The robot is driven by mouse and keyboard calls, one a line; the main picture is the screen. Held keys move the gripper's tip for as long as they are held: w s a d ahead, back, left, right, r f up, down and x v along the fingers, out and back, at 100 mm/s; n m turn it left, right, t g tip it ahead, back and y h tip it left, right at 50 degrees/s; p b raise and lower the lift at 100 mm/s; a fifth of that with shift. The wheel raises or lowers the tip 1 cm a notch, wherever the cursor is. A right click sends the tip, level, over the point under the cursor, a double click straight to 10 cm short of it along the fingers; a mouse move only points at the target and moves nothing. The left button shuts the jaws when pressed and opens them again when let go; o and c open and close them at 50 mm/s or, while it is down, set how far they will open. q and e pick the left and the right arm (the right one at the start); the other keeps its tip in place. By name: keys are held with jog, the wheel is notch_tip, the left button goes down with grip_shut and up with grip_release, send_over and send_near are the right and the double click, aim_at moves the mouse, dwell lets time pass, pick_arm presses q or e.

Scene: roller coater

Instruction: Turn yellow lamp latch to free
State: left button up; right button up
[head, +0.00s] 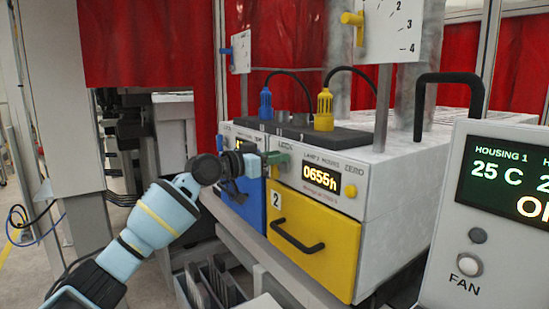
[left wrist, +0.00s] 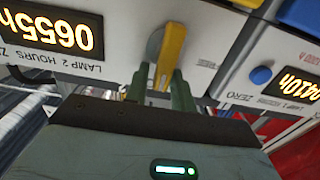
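The yellow latch (left wrist: 171,50) is a short lever on the white front panel, between the LAMP 2 and LAMP 1 displays. In the left wrist view it slants slightly, with a grey piece beside it. My left gripper (left wrist: 162,92) is at the latch, its two green fingers apart, with the latch's near end between them. I cannot tell whether they touch it. In the head view my left gripper (head: 277,160) is at the panel and mostly hides the latch. The yellow drawer (head: 330,245), marked 2, is shut below. My right gripper is not in view.
The LAMP 2 display (head: 321,178) reads 0655h. A blue drawer (head: 245,205) is left of the yellow one. A yellow plug (head: 324,110) and blue plug (head: 265,104) stand on top. A screen unit (head: 500,215) stands at the right, and a black handle (head: 298,240) projects from the yellow drawer.

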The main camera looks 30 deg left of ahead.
pick_arm(q)
grip_shut()
